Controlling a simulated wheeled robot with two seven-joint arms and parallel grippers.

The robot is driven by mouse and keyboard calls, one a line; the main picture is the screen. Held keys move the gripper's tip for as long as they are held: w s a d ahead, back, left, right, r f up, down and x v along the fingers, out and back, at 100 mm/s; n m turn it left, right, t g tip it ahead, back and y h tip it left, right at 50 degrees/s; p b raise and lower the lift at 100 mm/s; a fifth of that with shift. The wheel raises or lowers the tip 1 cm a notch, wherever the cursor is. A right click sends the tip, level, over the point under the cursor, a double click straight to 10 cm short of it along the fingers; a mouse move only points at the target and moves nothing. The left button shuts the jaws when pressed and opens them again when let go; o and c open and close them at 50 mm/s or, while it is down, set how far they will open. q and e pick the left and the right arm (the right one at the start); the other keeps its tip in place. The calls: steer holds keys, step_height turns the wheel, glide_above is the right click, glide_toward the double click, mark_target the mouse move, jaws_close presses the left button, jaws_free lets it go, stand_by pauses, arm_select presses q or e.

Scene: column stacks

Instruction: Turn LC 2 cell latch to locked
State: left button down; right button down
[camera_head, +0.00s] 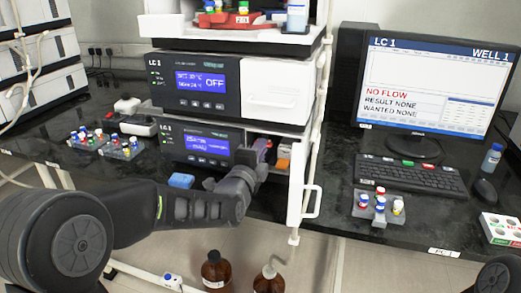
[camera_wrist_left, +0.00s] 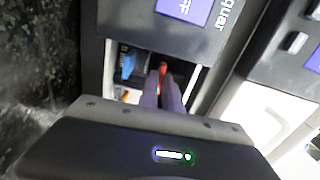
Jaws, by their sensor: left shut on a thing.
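The stack's modules and the monitor read LC 1; I see no LC 2 label. The lower module (camera_head: 200,146) has an open bay at its right, with its white door (camera_head: 305,190) swung out. My left gripper (camera_head: 263,150) reaches into this bay. In the left wrist view its two fingers (camera_wrist_left: 162,80) are shut on a small red-orange part (camera_wrist_left: 163,67), seemingly the cell latch. The fingers hide most of it, so I cannot tell its turn. An orange part (camera_head: 283,163) shows right of the gripper. A blue part (camera_wrist_left: 128,65) also sits inside the bay. My right gripper is not in view.
The upper module (camera_head: 195,85) is closed, its display reading OFF. Brown bottles (camera_head: 216,270) stand below. A keyboard (camera_head: 412,175) and a vial rack (camera_head: 379,207) are at right.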

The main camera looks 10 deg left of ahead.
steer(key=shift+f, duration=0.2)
arm_select(q)
steer(key=n+b, duration=0.3)
steer(key=n, duration=0.2)
steer(key=shift+f+n, duration=0.15)
steer(key=shift+n, duration=0.25)
steer(key=n+b, duration=0.2)
steer(key=n, duration=0.1)
steer(key=shift+n, duration=0.3)
steer(key=n+b, duration=0.3)
steer(key=n, duration=0.2)
steer(key=shift+n+b, duration=0.7)
steer(key=shift+n, duration=0.8)
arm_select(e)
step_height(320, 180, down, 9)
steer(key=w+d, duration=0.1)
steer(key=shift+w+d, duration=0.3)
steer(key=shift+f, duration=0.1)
arm_select(q)
steer(key=c, duration=1.5)
jaws_free()
steer(key=shift+c, duration=0.2)
